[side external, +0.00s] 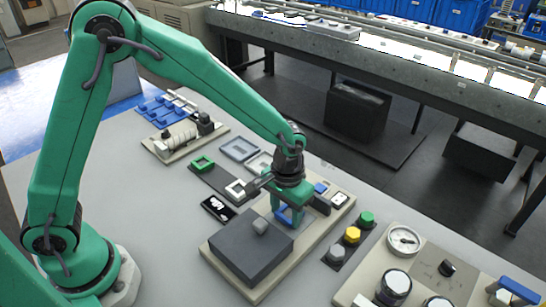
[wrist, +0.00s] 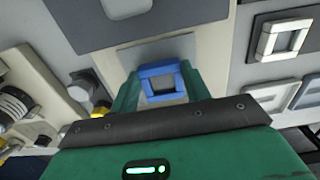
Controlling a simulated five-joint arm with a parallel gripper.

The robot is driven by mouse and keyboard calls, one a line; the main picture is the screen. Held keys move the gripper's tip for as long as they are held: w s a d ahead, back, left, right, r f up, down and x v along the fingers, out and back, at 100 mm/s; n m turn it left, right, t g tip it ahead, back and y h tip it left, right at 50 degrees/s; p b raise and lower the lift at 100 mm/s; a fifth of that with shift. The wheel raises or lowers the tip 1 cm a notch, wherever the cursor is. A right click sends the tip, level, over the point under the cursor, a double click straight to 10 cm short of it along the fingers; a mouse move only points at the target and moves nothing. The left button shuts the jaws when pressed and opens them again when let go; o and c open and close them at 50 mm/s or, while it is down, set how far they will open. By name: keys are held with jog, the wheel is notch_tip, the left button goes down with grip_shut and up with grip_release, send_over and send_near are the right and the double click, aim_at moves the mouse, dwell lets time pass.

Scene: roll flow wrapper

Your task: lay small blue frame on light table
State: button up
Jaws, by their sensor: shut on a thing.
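The small blue frame (side external: 283,216) is a square ring held between the fingers of my gripper (side external: 289,218). My gripper is shut on it above the beige board (side external: 318,226), behind a dark grey block. In the wrist view the blue frame (wrist: 160,70) sits between the two green fingers (wrist: 161,88), its opening facing the camera. A flat grey-blue plate (wrist: 160,48) shows just beyond the frame; I cannot tell whether it is the light table. Whether the frame touches anything below is unclear.
Green (side external: 367,219) and yellow (side external: 352,234) buttons and a gauge (side external: 404,240) stand to the right. A green frame (side external: 203,163), a white frame (side external: 235,189) and a grey frame (side external: 238,149) lie left of my gripper.

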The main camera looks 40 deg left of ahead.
aim_at(285, 217)
jog(key=shift+f, duration=0.25)
jog(key=o, duration=0.9)
jog(key=shift+o, duration=0.2)
jog(key=shift+r, duration=0.1)
notch_tip(285, 217, up, 12)
dwell(0.7)
